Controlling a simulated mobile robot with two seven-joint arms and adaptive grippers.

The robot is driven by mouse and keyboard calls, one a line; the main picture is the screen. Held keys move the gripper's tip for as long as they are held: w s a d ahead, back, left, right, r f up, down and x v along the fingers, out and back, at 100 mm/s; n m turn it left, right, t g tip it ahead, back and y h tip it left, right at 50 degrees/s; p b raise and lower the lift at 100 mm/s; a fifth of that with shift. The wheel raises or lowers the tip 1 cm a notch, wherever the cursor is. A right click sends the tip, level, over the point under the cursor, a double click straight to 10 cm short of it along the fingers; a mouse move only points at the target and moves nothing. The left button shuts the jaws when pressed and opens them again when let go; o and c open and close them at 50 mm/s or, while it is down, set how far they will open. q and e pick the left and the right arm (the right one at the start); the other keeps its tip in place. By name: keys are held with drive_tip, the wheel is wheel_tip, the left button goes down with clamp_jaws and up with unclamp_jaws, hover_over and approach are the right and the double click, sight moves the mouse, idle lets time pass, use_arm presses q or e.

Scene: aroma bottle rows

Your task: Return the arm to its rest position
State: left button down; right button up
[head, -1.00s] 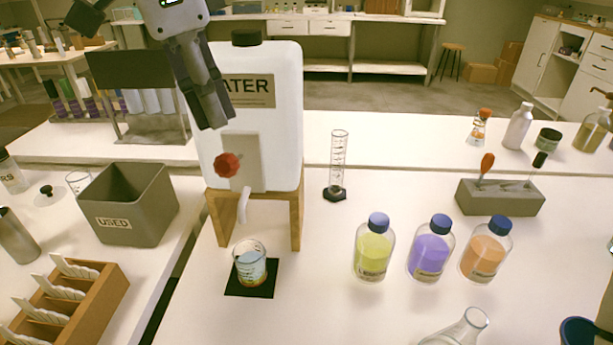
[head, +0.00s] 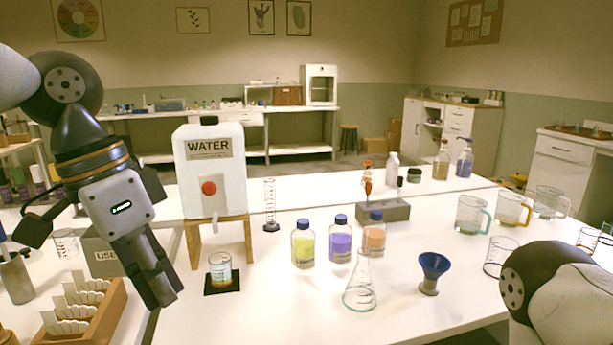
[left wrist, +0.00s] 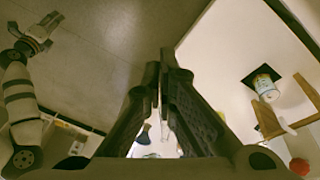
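My left arm comes in from the left in the head view. Its gripper (head: 160,288) points down, empty, left of the water tank's wooden stand and above the table's near-left part. In the left wrist view the left fingers (left wrist: 161,75) meet at their tips with nothing between them. My right arm shows only as a rounded link at the lower right of the head view. In the left wrist view a gripper (left wrist: 40,32) of mine, apparently the right one, shows at the upper left; its finger gap is too small to judge.
The white water tank (head: 211,170) stands behind a beaker (head: 221,268) on a black mat. The used bin (head: 104,262) and wooden rack (head: 98,318) lie close to the left gripper. Yellow (head: 303,246), purple (head: 340,241) and orange (head: 374,236) bottles, a flask (head: 360,292) and blue funnel (head: 431,268) stand rightward.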

use_arm(q)
drive_tip(key=s+d+f+n+g+h, duration=0.1)
drive_tip(key=s+d+f+n, duration=0.15)
drive_tip(key=f, duration=0.75)
drive_tip(key=s+d+f+n+g+h, duration=0.15)
drive_tip(key=d+f, duration=0.25)
drive_tip(key=f, duration=0.7)
drive_tip(key=s+a+f+n+y, duration=0.1)
drive_tip(key=s+a+f+n, duration=0.15)
drive_tip(key=s+f, duration=0.8)
drive_tip(key=s+a+f+n+y, duration=0.3)
drive_tip(key=s+a+f+y, duration=0.1)
drive_tip(key=s+a+f, duration=0.3)
drive_tip(key=s+a, duration=0.2)
drive_tip(key=shift+s+a+f, duration=0.2)
drive_tip(key=shift+a, duration=0.1)
use_arm(e)
drive_tip(key=shift+w+f, duration=0.15)
drive_tip(key=shift+w, duration=0.75)
use_arm(q)
drive_tip(key=shift+t, duration=0.25)
